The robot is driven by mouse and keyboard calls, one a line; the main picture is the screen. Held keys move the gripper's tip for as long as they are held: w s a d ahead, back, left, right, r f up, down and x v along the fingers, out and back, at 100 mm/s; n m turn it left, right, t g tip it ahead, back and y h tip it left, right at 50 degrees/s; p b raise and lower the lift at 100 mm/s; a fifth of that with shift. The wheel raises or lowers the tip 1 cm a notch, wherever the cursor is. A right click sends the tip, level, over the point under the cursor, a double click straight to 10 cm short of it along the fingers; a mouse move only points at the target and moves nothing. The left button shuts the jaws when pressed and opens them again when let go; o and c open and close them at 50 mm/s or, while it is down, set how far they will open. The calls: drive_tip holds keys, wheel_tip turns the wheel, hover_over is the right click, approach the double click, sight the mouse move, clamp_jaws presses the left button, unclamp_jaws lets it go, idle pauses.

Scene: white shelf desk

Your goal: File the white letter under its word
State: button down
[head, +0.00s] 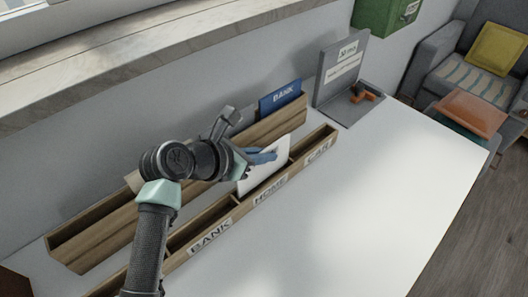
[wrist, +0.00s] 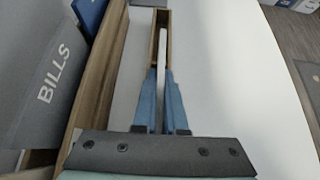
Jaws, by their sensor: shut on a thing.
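The white letter (head: 268,167) is upright in my gripper (head: 262,156), at the HOME section of the front wooden sorter (head: 215,225). Its lower edge meets the sorter's front wall behind the HOME label (head: 270,190); I cannot tell whether it touches the bottom. No word on the letter is readable. The sorter also carries a BANK label (head: 210,236) on the left and a CAR label (head: 318,151) on the right. In the wrist view the letter (wrist: 162,50) shows edge-on between the two blue fingers (wrist: 160,85), which are shut on it.
A longer wooden rack (head: 90,240) stands behind the sorter, with a blue BANK folder (head: 282,97) at its right end. A grey BILLS folder (wrist: 45,85) is at the left of the wrist view. A grey stand (head: 340,80) is beyond. The desk's right side (head: 390,180) is clear.

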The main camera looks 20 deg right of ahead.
sight(264, 178)
drive_tip(key=shift+f+b, duration=1.3)
drive_tip(key=shift+f, duration=0.45)
drive_tip(key=c, duration=0.9)
unclamp_jaws()
drive_tip(key=v, duration=1.3)
